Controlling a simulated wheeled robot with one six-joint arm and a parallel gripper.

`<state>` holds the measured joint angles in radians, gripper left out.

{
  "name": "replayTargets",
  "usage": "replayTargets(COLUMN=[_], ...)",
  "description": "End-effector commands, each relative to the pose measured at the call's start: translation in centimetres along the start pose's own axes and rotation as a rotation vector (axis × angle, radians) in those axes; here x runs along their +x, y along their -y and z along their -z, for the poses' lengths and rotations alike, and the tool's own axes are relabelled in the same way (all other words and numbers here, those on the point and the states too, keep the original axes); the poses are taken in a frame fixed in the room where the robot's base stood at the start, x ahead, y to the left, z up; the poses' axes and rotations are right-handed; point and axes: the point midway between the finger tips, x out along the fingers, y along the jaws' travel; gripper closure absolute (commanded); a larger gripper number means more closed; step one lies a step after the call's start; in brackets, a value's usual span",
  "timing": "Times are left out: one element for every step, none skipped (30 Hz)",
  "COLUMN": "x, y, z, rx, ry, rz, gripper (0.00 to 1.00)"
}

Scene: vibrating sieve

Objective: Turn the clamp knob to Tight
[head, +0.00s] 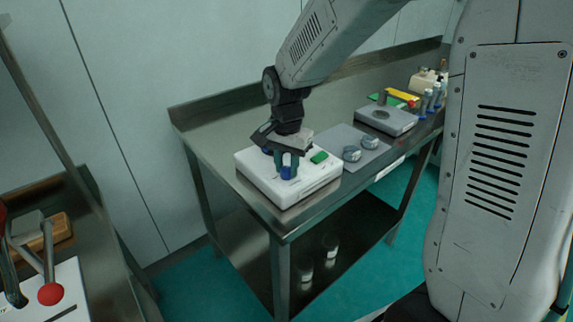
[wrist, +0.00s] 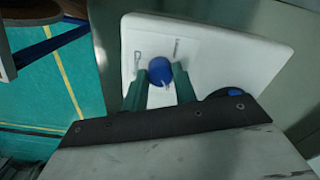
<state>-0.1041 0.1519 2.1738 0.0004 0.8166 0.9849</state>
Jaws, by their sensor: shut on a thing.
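The white sieve base (head: 311,184) sits on the steel table and also shows in the wrist view (wrist: 240,50). A blue knob (head: 287,173) is on its top near the front edge. In the wrist view the blue knob (wrist: 160,70) has a pale pointer line and sits between my two green fingers. My gripper (head: 286,164) points down and is shut on this knob. Two small dark markings are beside the knob on the white top, too small to read. A second blue knob (wrist: 230,92) is partly hidden behind my gripper.
A green button (head: 319,157) is on the base, right of my gripper. A grey mat with two round dishes (head: 352,154), a grey device (head: 386,120) and several bottles stand farther right. At lower left, a separate bench has a red ball-ended lever (head: 50,294).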

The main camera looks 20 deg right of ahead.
Motion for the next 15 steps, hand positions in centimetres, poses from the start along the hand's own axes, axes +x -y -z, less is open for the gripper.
replayTargets(x=[-0.15,-0.16,-0.16,-0.16,-0.16,-0.16,-0.16,-0.16,-0.16,-0.17,-0.17,-0.17,-0.17,-0.17,-0.17], y=[0.11,0.11,0.11,0.11,0.11,0.11,0.11,0.11,0.11,0.11,0.11,0.11,0.11,0.11,0.11], z=[0.17,0.18,0.18,0.18,0.18,0.18,0.18,0.18,0.19,0.19,0.19,0.19,0.19,0.19,0.19], rx=[0.022,0.037,0.053,0.065,0.075,0.087,0.096,0.102,0.11,0.115,0.119,0.124,0.126,0.128,0.129], ry=[-0.005,-0.005,-0.005,-0.005,-0.005,-0.005,-0.005,-0.005,-0.005,-0.005,-0.005,-0.005,-0.005,-0.005,-0.005], rz=[0.004,0.005,0.005,0.005,0.005,0.005,0.005,0.005,0.005,0.005,0.005,0.005,0.005,0.005,0.005], gripper=[0.95,0.95,0.95,0.95,0.95,0.95,0.95,0.95,0.95,0.95,0.95,0.95,0.95,0.95,0.95])
